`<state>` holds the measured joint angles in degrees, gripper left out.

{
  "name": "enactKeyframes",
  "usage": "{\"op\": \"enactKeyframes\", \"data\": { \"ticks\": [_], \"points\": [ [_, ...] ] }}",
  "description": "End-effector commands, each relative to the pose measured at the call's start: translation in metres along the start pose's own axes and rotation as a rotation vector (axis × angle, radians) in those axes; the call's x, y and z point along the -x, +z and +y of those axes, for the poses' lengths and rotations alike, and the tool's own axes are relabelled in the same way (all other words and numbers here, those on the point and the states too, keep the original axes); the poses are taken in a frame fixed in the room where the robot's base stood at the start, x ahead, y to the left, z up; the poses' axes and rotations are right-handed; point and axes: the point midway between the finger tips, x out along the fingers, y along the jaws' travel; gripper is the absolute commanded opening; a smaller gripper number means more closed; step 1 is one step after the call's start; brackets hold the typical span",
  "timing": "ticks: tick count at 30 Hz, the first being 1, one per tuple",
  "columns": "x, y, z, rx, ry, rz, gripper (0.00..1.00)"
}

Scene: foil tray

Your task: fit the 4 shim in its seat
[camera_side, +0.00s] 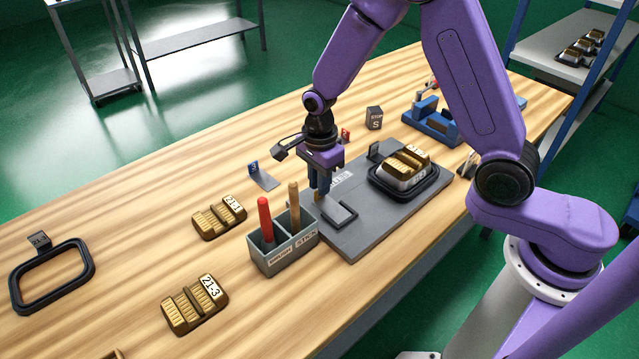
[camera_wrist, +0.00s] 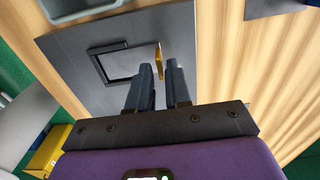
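My gripper (camera_side: 320,188) points down over the left part of a grey plate (camera_side: 375,220), with its fingers low beside a dark square frame (camera_side: 342,214). In the wrist view a thin gold piece (camera_wrist: 158,58) stands edge-on between my fingertips (camera_wrist: 159,68), at the right side of the frame (camera_wrist: 92,62). The fingers are a small gap apart; I cannot tell whether they grip the piece. No number on it is readable. A blue marker with a 3 (camera_side: 253,166) stands on a small grey plate behind, and a red marker (camera_side: 346,135) is partly hidden by my wrist.
A grey two-slot holder (camera_side: 283,257) with red and wooden handles stands close in front-left of my gripper. A black-rimmed tray with a gold block (camera_side: 404,165) sits on the plate's right part. Loose gold blocks (camera_side: 195,304) and a black ring frame (camera_side: 50,277) lie left.

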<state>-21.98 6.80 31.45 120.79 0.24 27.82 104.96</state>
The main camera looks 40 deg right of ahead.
Motion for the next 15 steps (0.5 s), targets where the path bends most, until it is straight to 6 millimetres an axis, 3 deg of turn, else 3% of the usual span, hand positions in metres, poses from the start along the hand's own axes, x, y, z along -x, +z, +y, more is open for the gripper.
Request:
{"op": "enactKeyframes", "data": {
  "ticks": [15],
  "points": [
    [0.023,0.000,-0.001,0.000,-0.002,-0.001,0.18]
  ]
}}
